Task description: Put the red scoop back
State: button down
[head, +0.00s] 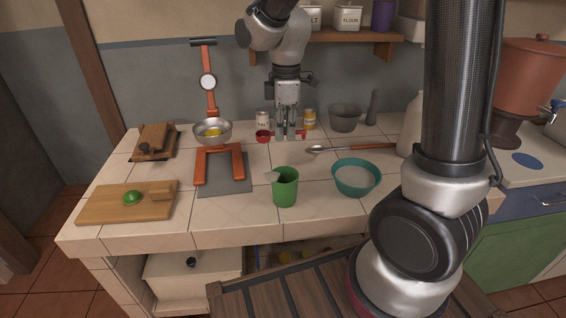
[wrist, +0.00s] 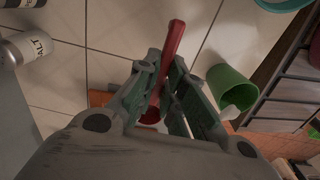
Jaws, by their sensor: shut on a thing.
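The red scoop has its round cup (head: 263,136) left of my gripper (head: 291,134) in the head view, with its handle running right between the fingers. In the wrist view my gripper (wrist: 167,95) is shut on the red handle (wrist: 173,48), and part of the cup (wrist: 150,115) shows behind the fingers. The scoop is near the back of the tiled counter; I cannot tell whether it touches the surface.
A salt tin (head: 262,119) and a yellow can (head: 309,119) stand close behind. A metal pan (head: 212,131) is to the left. A green cup (head: 285,190), a teal bowl (head: 355,180) with white contents and a long spoon (head: 345,149) are in front and right.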

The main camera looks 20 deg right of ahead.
notch_tip(320, 180, down, 8)
jog(key=shift+f, duration=0.25)
jog(key=shift+f, duration=0.1)
jog(key=c, duration=1.5)
grip_release()
